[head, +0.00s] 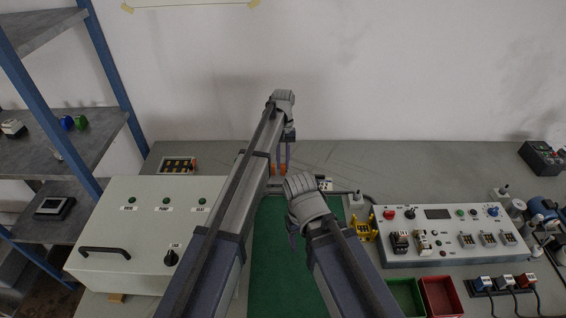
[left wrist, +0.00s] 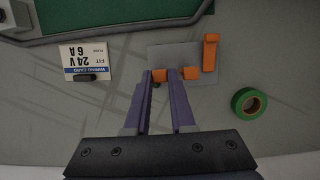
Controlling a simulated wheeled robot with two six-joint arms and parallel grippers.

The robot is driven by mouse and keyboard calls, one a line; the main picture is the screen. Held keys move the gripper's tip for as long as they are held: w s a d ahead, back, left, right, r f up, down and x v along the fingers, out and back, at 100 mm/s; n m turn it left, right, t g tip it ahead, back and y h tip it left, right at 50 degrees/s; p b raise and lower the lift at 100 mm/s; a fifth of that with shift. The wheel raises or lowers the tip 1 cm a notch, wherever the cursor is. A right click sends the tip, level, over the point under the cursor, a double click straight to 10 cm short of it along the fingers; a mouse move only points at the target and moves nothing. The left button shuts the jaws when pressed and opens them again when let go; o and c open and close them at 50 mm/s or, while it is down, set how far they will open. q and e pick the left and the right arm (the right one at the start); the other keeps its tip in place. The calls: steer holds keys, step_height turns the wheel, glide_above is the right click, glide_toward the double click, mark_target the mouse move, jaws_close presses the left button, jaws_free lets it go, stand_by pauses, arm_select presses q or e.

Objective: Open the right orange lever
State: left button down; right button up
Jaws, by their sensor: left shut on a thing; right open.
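My left gripper (head: 284,165) reaches to the far end of the green mat, with orange lever parts (head: 277,169) at its fingertips. In the left wrist view its two purple fingers (left wrist: 161,78) are shut on an orange lever (left wrist: 159,75) at a grey plate (left wrist: 176,54). More orange (left wrist: 191,73) shows just right of the right finger; that finger hides whether it is the same piece. Another orange lever (left wrist: 210,53) stands lengthwise at the plate's right edge. My right gripper (head: 293,228) is open and empty over the mat, its fingers mostly hidden.
A green mat (head: 270,270) lies below my arms. A white cabinet (head: 130,230) stands left and a control panel (head: 450,235) right. The left wrist view shows a 24V label (left wrist: 85,62) and a green tape roll (left wrist: 249,102) near the plate.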

arm_select(q)
steer(key=c, duration=0.8)
jaws_free()
steer(key=shift+o, duration=0.2)
